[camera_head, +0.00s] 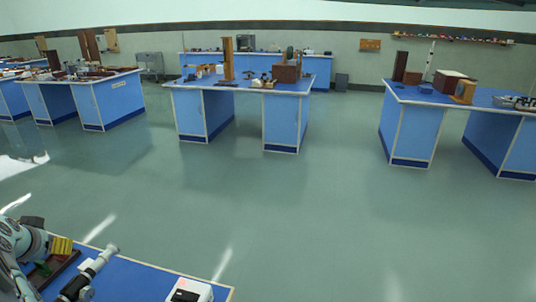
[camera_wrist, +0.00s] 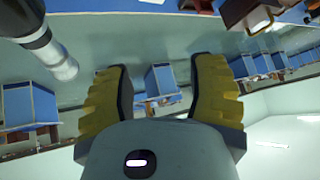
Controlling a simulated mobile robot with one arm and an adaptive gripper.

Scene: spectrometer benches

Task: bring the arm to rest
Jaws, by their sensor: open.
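My gripper (camera_head: 62,245) is at the lower left of the head view, over the near blue bench. In the wrist view, its two yellow ribbed fingers (camera_wrist: 160,95) stand well apart with nothing between them. The gripper is open and empty. Part of my arm shows at the left edge of the head view. The wrist view looks out across the room upside down, with distant benches between the fingers.
The near blue bench (camera_head: 135,280) carries a brown tray (camera_head: 62,268), a white and black tube (camera_head: 90,273) close to my gripper, and a white box (camera_head: 190,290). Other blue benches with instruments stand farther off, including a middle bench (camera_head: 190,117). Open floor lies between.

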